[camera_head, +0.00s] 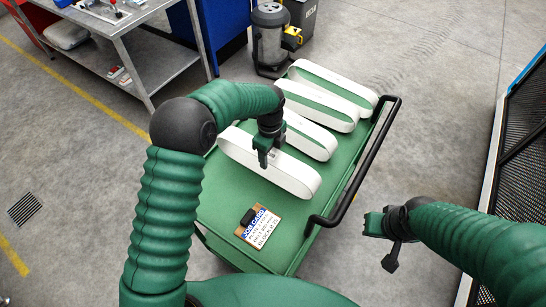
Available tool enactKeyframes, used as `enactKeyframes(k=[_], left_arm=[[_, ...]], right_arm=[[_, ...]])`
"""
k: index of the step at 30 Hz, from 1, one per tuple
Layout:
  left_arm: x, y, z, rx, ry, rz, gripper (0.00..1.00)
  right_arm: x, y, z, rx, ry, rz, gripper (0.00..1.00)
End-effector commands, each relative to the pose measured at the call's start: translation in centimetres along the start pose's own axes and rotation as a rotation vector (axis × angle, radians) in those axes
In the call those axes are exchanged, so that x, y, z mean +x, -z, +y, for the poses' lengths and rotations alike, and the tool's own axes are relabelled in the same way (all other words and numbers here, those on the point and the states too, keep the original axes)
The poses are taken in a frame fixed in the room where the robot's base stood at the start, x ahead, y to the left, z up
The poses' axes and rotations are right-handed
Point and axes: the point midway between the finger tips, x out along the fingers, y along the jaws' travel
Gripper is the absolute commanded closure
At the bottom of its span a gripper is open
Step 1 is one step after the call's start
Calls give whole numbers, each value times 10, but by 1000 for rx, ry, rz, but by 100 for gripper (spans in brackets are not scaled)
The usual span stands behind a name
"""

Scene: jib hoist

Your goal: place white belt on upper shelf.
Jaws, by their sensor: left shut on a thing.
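Several white belts, long closed loops with rounded ends, are on top of the green cart (215,205). My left gripper (265,157) points down and is shut on the nearest white belt (296,178), near its middle. I cannot tell whether this belt rests on the cart or is slightly raised. Behind it are another white belt (318,143), a third (330,113) and one farthest back (340,80). My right gripper (372,223) is empty, to the right of the cart and apart from the belts; its finger opening is unclear. No shelf is clearly identifiable as the upper shelf.
A job card (260,226) lies on the cart's near end. A black handle (357,178) runs along the cart's right side. A metal table (125,20) with a lower shelf (160,62) stands at upper left. A vacuum (270,40) stands behind the cart. Mesh panels (525,165) stand right.

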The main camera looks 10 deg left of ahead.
Motion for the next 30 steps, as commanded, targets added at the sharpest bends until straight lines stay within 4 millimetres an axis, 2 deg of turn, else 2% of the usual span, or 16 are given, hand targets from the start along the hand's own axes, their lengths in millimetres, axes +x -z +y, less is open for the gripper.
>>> enactKeyframes(k=[6, 14, 15, 18, 19, 27, 30], left_arm=[[32, 1, 1, 0, -1, 0, 86], [35, 1, 0, -2, 1, 0, 86], [35, 1, 0, -2, 0, 0, 40], [35, 1, 0, -2, 0, 0, 27], [35, 1, 0, -2, 0, 0, 24], [34, 1, 0, -2, 0, 0, 24], [28, 0, 0, -2, 2, -1, 24]], right_arm=[[-4, 1, 0, 0, 0, 0, 100], [-2, 1, 0, 0, 0, 0, 100], [-3, 1, 0, 0, 0, 0, 100], [-3, 1, 0, 0, 0, 0, 100], [-3, 1, 0, 0, 0, 0, 100], [-3, 1, 0, 0, 0, 0, 100], [-3, 1, 0, 0, 0, 0, 100]])
